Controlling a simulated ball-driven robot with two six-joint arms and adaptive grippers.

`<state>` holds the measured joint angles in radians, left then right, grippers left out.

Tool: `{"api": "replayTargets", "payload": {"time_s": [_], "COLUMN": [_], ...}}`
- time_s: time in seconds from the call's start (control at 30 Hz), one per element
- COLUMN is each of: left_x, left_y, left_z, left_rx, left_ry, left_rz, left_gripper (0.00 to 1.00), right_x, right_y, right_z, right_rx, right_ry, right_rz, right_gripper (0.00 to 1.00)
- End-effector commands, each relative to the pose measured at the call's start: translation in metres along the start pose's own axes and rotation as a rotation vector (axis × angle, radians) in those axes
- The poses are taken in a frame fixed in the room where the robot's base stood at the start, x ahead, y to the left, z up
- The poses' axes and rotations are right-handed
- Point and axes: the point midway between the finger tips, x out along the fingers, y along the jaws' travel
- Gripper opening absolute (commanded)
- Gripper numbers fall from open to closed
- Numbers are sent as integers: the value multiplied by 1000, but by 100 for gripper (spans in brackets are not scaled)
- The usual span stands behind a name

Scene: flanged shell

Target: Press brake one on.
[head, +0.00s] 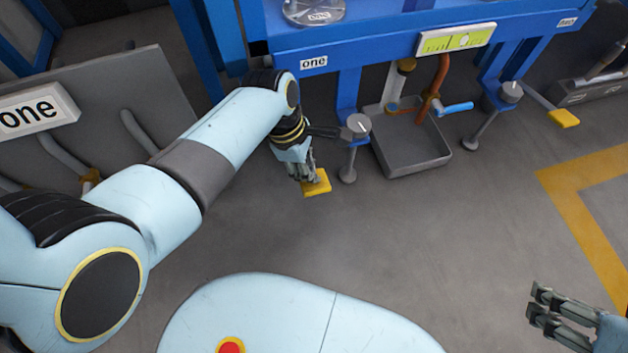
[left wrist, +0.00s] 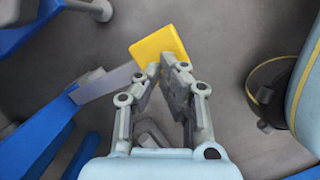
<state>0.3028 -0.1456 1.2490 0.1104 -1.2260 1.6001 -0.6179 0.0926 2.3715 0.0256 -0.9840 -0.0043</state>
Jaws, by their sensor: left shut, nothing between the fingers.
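A yellow pedal (head: 318,184) is at the end of a grey lever low on the blue frame, below a white label "one" (head: 314,63). It also shows in the left wrist view (left wrist: 160,45), just past my fingertips. My left gripper (head: 309,179) is shut and empty, pointing down at the pedal. In the left wrist view its fingertips (left wrist: 163,70) overlap the pedal's near edge; I cannot tell whether they touch it. My right gripper (head: 537,298) is at the lower right, away from the frame, its fingers apart and empty.
A second yellow pedal (head: 563,118) is at the frame's right side. A grey tray (head: 415,155) lies under brown pipes (head: 440,75) and a blue-handled valve (head: 457,107). A grey panel (head: 110,85) is at left. The front floor is clear.

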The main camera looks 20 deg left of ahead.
Motion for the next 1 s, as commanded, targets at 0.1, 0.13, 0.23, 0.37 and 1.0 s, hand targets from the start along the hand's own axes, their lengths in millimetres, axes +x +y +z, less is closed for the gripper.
{"api": "replayTargets", "payload": {"time_s": [0.1,0.13,0.23,0.37,1.0], "left_x": [6,7,8,8,42], "left_y": [-1,0,0,0,-2], "left_z": [0,0,0,0,-9], "left_rx": [0,0,0,0,-1], "left_ry": [0,0,1,1,0], "left_rz": [-2,-1,-1,0,-4], "left_gripper": [0,0,0,0,0], "right_x": [11,12,15,16,34], "right_y": [0,0,0,0,-1], "right_z": [2,3,2,2,18], "right_rx": [1,1,1,1,0], "right_ry": [47,56,79,89,62], "right_rz": [3,3,5,5,3], "right_gripper": [40,40,40,40,40]}}
